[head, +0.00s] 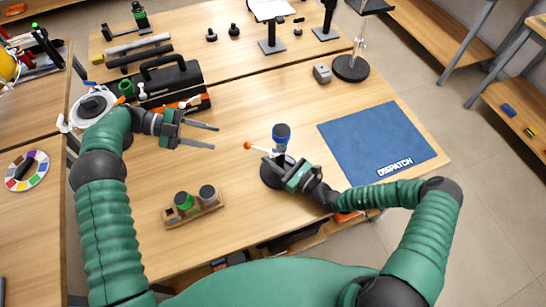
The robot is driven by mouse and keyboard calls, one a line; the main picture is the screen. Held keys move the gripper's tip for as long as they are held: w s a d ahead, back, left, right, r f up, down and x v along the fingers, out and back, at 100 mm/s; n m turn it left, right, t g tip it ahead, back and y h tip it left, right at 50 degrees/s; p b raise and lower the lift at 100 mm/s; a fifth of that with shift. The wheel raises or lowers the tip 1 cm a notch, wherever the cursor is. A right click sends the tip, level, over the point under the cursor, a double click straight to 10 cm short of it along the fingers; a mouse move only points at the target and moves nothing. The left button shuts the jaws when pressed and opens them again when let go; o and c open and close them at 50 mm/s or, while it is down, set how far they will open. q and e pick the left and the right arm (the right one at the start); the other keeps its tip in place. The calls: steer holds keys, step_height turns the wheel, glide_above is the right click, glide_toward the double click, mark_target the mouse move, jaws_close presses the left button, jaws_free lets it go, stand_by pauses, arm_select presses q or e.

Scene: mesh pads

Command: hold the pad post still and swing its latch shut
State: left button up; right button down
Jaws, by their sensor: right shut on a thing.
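The pad post stands upright on a round black base near the middle of the table, with a dark blue pad head (282,132) on top. Its latch (248,146), a thin lever with an orange tip, sticks out to the left of the post. My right gripper (279,167) is shut on the post below the head, coming in from the lower right and hiding part of the shaft and base. My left gripper (216,138) is open and empty, left of the latch, its two fingers pointing right and apart from the latch.
A blue dispatch mat (375,140) lies to the right. A wooden rack with jars (193,207) stands at the lower left of the post. A black toolbox (172,85) sits behind my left gripper. A small grey box (322,73) and a round-based stand (351,68) are at the back right.

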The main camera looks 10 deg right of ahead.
stand_by(0.8)
steer(key=c, duration=1.6)
jaws_free()
jaws_close()
steer(key=shift+f, duration=0.15)
